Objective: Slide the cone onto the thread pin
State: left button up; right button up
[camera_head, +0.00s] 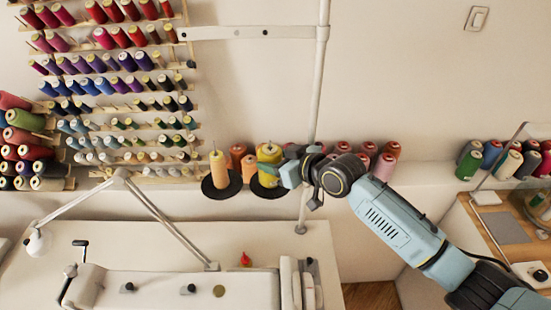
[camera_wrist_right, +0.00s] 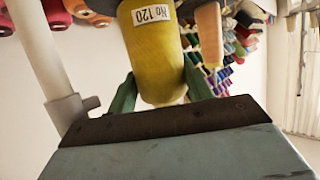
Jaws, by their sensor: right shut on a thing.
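A yellow thread cone (camera_head: 268,153) is over the right black disc (camera_head: 266,192) of the thread stand in the head view. My right gripper (camera_head: 283,171) is shut on it from the right. In the right wrist view the yellow cone, labelled "No 120" (camera_wrist_right: 158,50), sits between the two green fingers. A pale orange cone (camera_head: 219,170) stands on the left black disc (camera_head: 208,188). My left gripper is not in view.
A white pole (camera_head: 316,90) rises close behind my right gripper and shows at the left of the wrist view (camera_wrist_right: 42,60). Pink cones (camera_head: 385,166) stand on the shelf to the right. A sewing machine (camera_head: 180,287) is in front. A thread rack (camera_head: 120,90) hangs at left.

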jog(key=shift+f, duration=0.2)
jog(key=o, duration=1.2)
jog(key=shift+c, duration=0.2)
jog(key=shift+s, duration=0.1)
